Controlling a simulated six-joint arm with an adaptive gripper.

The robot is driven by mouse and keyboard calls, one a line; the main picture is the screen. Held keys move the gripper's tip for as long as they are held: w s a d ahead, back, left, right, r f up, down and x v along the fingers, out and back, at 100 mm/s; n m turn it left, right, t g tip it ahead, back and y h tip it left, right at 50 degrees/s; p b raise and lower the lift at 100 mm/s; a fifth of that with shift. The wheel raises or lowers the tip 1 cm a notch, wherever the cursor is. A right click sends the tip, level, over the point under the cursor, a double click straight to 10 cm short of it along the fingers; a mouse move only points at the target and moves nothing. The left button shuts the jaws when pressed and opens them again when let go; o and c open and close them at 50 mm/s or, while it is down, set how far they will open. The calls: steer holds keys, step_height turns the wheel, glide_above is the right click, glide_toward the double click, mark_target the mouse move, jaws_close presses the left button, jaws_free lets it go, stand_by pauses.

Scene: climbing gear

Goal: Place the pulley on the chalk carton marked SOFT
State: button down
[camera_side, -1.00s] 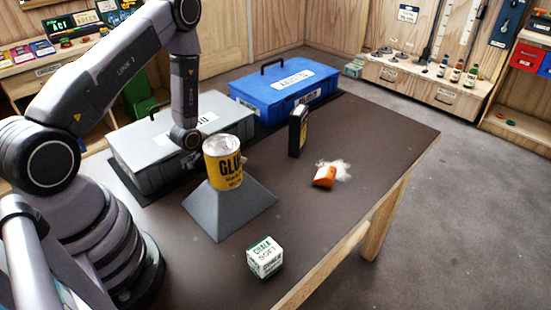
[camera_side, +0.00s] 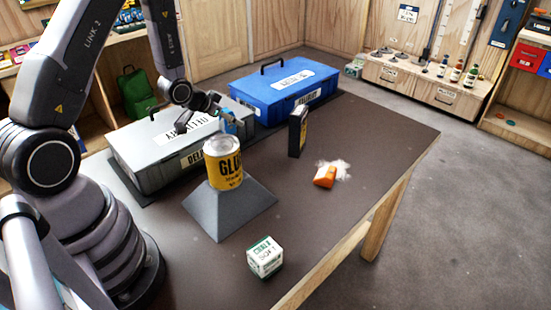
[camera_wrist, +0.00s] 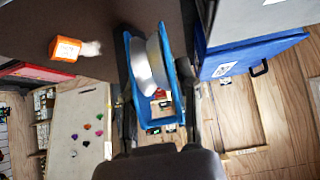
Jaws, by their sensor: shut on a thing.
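My gripper (camera_side: 222,110) is shut on a blue pulley (camera_side: 231,123) with a pale wheel, held above the table behind the glue can. The pulley also shows large in the wrist view (camera_wrist: 153,62), between the two fingers. The chalk carton marked SOFT (camera_side: 265,256) is a small white and green box, standing upright near the table's front edge. Its visible top is bare. My gripper is well behind it and up to the left, apart from it.
A yellow glue can (camera_side: 223,165) stands on a grey sloped block (camera_side: 230,210), between pulley and carton. A grey case (camera_side: 160,150), a blue case (camera_side: 285,88) and a black upright box (camera_side: 298,132) stand behind. An orange tipped container (camera_side: 325,176) lies beside white powder. Table around the carton is clear.

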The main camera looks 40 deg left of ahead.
step_height(320, 180, up, 8)
steer(key=shift+r, duration=0.15)
steer(key=d+m+g+h, duration=0.1)
steer(key=d+m+h, duration=0.4)
steer(key=d, duration=0.6)
steer(key=m+g+h, duration=0.3)
steer(key=m+g, duration=0.9)
steer(key=m, duration=0.5)
glide_above(268, 256)
step_height(268, 256, down, 2)
steer(key=shift+t, duration=0.3)
step_height(268, 256, down, 12)
steer(key=shift+r, duration=0.25)
steer(key=shift+f, duration=0.15)
